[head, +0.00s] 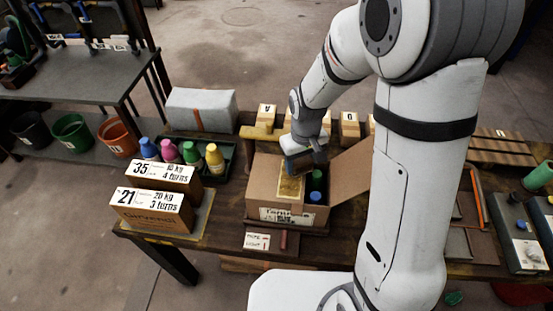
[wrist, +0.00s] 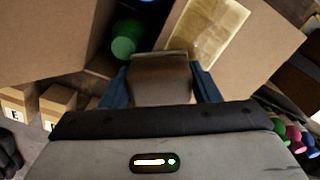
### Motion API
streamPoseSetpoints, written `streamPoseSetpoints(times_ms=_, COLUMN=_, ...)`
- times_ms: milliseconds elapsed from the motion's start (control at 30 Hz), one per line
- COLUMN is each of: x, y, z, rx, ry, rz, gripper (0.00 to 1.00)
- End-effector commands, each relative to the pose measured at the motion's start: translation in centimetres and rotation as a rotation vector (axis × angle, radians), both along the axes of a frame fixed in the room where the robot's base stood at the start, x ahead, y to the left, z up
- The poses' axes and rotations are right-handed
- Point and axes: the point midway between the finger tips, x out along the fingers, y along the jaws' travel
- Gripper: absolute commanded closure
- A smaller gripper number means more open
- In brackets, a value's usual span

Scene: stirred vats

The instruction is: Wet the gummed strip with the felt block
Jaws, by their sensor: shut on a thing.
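My gripper (head: 303,158) is shut on the felt block (wrist: 160,82), a brown-grey block between its two blue fingers in the wrist view. It is over the open cardboard box (head: 262,190) on the table. The gummed strip (head: 291,189) is a yellowish, shiny band on the box's flap, just below the gripper in the head view. In the wrist view the strip (wrist: 205,32) lies beyond the block, up and to the right. The block looks close to the strip; I cannot tell whether they touch.
Bottles with a green cap (head: 317,177) and a blue cap (head: 315,196) stand in the box. Its right flap (head: 352,165) sticks up. Two labelled cartons (head: 150,208) stand left, before a tray of coloured bottles (head: 190,152). Small lettered boxes (head: 266,116) line the back.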

Motion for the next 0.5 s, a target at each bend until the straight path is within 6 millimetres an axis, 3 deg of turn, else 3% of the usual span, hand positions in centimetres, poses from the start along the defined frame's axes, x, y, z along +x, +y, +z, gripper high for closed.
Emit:
streamPoseSetpoints(times_ms=100, x=-0.1, y=-0.9, z=0.0, rx=0.0, ry=0.001, rz=0.002, gripper=0.62)
streamPoseSetpoints(times_ms=233, x=-0.1, y=-0.7, z=2.6, rx=0.0, ry=-0.003, rz=0.005, gripper=0.62)
streamPoseSetpoints(times_ms=500, x=-0.1, y=-0.6, z=4.9, rx=0.0, ry=-0.001, rz=0.008, gripper=0.62)
